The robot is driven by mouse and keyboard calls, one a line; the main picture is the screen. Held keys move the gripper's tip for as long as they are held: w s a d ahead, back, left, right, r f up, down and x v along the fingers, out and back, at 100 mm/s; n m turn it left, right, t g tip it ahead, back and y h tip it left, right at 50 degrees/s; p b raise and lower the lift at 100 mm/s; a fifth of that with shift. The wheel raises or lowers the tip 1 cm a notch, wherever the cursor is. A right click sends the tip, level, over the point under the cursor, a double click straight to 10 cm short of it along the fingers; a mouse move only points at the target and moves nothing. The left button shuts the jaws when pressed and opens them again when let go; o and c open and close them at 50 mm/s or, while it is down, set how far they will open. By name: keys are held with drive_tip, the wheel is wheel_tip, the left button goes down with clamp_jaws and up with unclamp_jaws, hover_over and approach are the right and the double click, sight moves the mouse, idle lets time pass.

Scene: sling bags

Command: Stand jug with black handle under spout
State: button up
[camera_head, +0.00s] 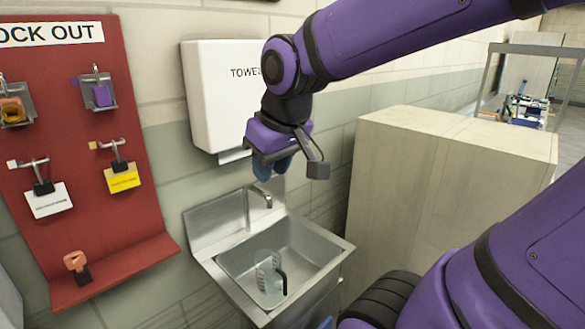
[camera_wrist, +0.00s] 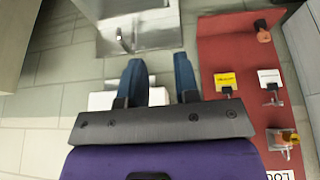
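A clear jug (camera_head: 268,272) with a black handle (camera_head: 283,281) is in the steel sink basin (camera_head: 322,246), with its handle on the right side in the head view. The metal spout (camera_head: 262,195) sticks out over the basin from the sink's back panel. The jug shows below the spout in the picture; I cannot tell if it is directly beneath it. My gripper (camera_head: 272,170) is above the spout, apart from the jug. In the wrist view my gripper (camera_wrist: 160,80) has its two blue fingers spread with nothing between them. The spout (camera_wrist: 122,40) shows there too.
A white towel dispenser (camera_head: 212,95) hangs on the wall behind my gripper. A red lockout board (camera_head: 85,190) with hanging tags is at left. A pale cabinet (camera_head: 440,185) stands right of the sink. The air above the basin looks clear.

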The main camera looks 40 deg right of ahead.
drive_tip(key=s+a+r, duration=0.1)
drive_tip(key=s+r, duration=0.1)
drive_tip(key=s, duration=0.4)
drive_tip(key=shift+s+t, duration=0.35)
drive_tip(key=shift+t, duration=0.05)
